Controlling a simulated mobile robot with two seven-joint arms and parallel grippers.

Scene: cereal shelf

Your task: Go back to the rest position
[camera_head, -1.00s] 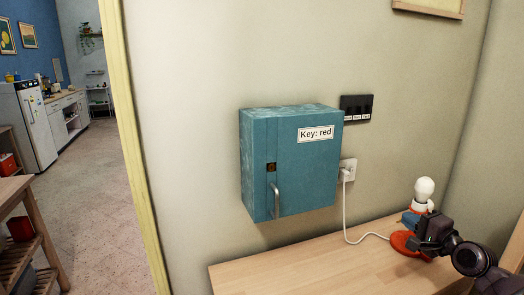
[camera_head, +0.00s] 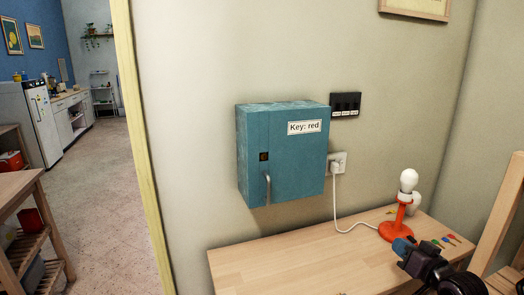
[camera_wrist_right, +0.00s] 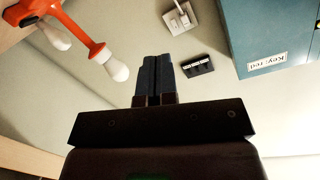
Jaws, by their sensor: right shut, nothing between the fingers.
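My right gripper (camera_head: 403,246) is low at the right in the head view, over the wooden table's front right, near the orange lamp. In the right wrist view its two dark fingers (camera_wrist_right: 154,75) are together with nothing between them. The orange lamp (camera_head: 395,230) stands upright on the table with a white bulb (camera_head: 408,181); the gripper looks apart from it. The lamp (camera_wrist_right: 95,47) also shows in the right wrist view. My left gripper is in neither view.
A closed teal cabinet (camera_head: 283,155) labelled "Key: red" hangs on the wall. A black switch panel (camera_head: 345,104) and a white socket (camera_head: 338,162) with a cord are beside it. Small coloured keys (camera_head: 445,241) lie on the table (camera_head: 285,262). A wooden frame (camera_head: 497,215) stands at right.

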